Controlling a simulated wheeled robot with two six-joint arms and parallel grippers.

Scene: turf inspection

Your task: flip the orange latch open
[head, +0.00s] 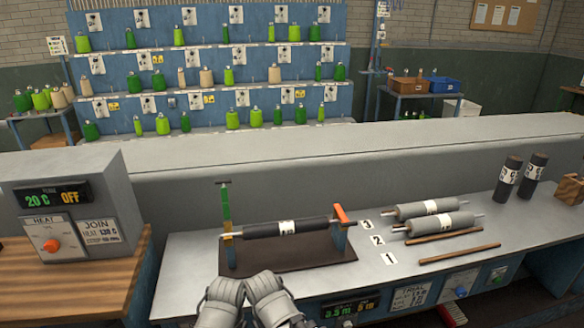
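The orange latch (341,214) sits on top of the right upright of a roller stand, above the end of the shaft. It slants, and I cannot tell if it is fastened. A dark roller (285,228) with a white label lies across the stand, its shaft ends at the two uprights. The dark brown base (310,256) is under it. My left gripper (224,292) and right gripper (263,284) are side by side at the bottom, in front of the base and apart from the latch. Their fingertips are not clear.
A green and yellow post (226,212) rises at the stand's left end. Grey rollers (432,208), wooden sticks (459,254), number cards (388,258) and dark upright rollers (508,183) are to the right. A heater box (75,205) stands left. A long grey ledge (350,150) runs behind.

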